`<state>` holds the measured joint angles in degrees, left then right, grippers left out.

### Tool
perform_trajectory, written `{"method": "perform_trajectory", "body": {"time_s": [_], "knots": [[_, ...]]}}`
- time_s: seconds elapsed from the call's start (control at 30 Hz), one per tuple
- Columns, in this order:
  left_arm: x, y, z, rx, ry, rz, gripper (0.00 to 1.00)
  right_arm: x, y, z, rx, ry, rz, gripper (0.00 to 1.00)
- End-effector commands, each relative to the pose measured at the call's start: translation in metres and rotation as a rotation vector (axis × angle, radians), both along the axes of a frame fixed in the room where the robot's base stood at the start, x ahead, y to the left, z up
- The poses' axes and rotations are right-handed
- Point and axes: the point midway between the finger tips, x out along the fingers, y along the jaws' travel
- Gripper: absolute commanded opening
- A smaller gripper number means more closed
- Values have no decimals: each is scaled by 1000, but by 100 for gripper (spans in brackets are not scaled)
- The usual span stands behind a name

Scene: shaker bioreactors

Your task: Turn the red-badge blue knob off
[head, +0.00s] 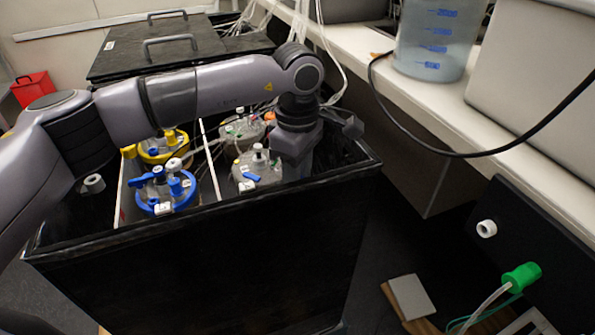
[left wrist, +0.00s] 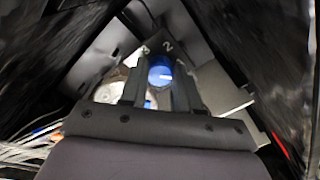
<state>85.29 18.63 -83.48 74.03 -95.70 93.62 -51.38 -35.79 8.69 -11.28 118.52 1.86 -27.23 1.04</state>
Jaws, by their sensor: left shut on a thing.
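The blue knob (left wrist: 160,72) shows in the left wrist view, with a white pointer mark and white numerals around it. My left gripper (left wrist: 160,88) has its two fingers on either side of the knob and is shut on it. In the head view my left arm reaches across the black box and bends down inside its right end; the gripper's fingertips and the knob are hidden there. I cannot make out a red badge beside the knob. My right gripper is not in view.
The open black box (head: 215,265) holds several vessels, including a blue-ringed one (head: 148,208) and a yellow-ringed one (head: 153,157). Its walls close in around my left wrist. A white bench (head: 440,105) with a large plastic container (head: 435,40) and a black cable stands right.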

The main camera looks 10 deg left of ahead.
Motion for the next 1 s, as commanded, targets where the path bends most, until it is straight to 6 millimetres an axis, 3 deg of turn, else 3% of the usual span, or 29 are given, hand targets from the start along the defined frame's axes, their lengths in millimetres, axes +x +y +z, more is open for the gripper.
{"method": "perform_trajectory", "body": {"time_s": [0.6,1.0], "knots": [[0,0,2,-4,-5,-532,1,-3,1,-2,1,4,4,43],[0,0,2,-4,-4,-691,1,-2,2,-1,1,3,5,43]]}}
